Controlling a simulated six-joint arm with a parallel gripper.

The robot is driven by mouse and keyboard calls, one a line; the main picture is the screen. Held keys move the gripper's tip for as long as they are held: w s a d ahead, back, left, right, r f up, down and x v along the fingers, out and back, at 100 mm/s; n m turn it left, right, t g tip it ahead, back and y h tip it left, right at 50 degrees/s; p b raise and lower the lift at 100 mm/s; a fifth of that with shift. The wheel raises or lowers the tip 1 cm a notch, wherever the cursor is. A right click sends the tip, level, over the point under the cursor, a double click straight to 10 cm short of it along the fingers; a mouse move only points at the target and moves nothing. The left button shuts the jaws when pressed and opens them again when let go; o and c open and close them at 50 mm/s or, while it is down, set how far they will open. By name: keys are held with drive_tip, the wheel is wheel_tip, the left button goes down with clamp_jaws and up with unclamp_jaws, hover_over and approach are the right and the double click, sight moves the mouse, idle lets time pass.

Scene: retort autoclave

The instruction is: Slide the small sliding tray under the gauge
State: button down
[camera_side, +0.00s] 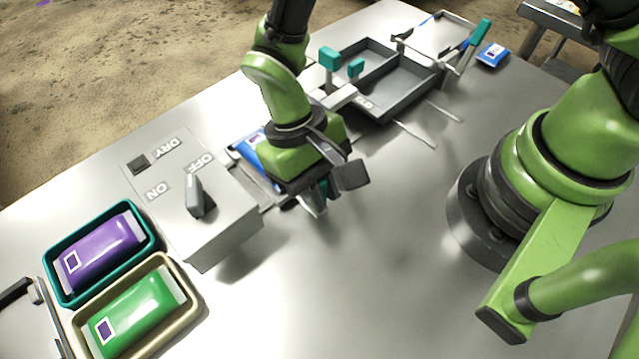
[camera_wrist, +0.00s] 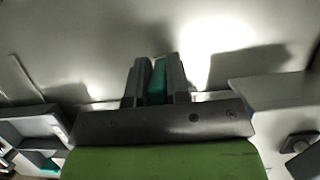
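My gripper (camera_side: 318,200) is low over the steel table, between the switch box and the two-compartment tray. In the wrist view its fingers (camera_wrist: 156,82) stand on either side of a teal handle and appear closed on it. A little of this teal also shows under the gripper in the side view. The small sliding tray (camera_side: 234,153) is mostly hidden behind my gripper, with a blue pouch (camera_side: 250,148) lying at it. The handle seems to belong to this tray, but the join is hidden. I cannot make out the gauge.
The switch box (camera_side: 225,238) with a grey knob (camera_side: 196,194) stands left of my gripper. A grey two-compartment tray (camera_side: 378,111) with teal handles is at the back. Teal (camera_side: 50,291) and beige (camera_side: 196,312) bins hold pouches. The table right of my gripper is clear.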

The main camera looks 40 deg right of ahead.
drive_tip(key=d, duration=1.3)
drive_tip(key=c, duration=1.1)
unclamp_jaws()
drive_tip(key=shift+v, duration=5.05)
